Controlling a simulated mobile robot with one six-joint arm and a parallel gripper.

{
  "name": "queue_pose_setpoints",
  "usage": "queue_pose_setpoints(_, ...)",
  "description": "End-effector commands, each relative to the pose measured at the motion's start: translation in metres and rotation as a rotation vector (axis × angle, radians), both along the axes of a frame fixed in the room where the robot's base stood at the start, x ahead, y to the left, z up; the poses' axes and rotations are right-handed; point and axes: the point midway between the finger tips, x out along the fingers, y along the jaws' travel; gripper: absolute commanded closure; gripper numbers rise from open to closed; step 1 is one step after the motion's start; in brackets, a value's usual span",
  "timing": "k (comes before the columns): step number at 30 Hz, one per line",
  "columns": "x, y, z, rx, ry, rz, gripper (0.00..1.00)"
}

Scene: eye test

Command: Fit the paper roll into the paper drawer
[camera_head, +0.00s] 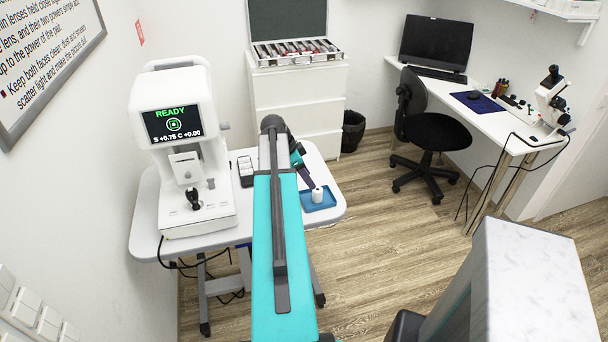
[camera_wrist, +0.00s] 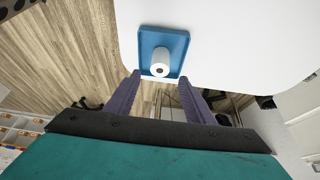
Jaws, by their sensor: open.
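The white paper roll (camera_head: 317,194) stands in a small blue tray (camera_head: 331,203) at the right end of the white table. In the wrist view the roll (camera_wrist: 160,68) shows its round end and core hole, inside the tray (camera_wrist: 146,36). My gripper (camera_wrist: 160,77) is open and empty; its two purple fingers point toward the roll, one to each side of it in the picture, apparently not touching it. In the head view my gripper (camera_head: 303,174) is partly hidden behind my arm. A white instrument (camera_head: 170,95) has a small front panel (camera_head: 186,167), possibly the paper drawer; its state is unclear.
The instrument's screen (camera_head: 173,124) reads READY. Behind stand a white drawer cabinet (camera_head: 299,100) with a lens case (camera_head: 296,51), and a black chair (camera_head: 437,130).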

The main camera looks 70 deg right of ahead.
Motion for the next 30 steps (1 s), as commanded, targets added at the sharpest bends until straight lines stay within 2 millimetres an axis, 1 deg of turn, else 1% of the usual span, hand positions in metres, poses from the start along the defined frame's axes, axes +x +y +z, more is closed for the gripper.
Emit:
queue_pose_setpoints(1,-0.002,-0.002,-0.007,0.001,0.001,0.0,0.52)
queue_pose_setpoints(18,-0.02,-0.017,-0.057,0.0,0.0,0.001,0.52)
queue_pose_setpoints(24,-0.024,-0.02,-0.066,0.0,0.0,0.001,0.52)
queue_pose_setpoints(30,-0.024,-0.021,-0.068,-0.001,-0.001,0.003,0.52)
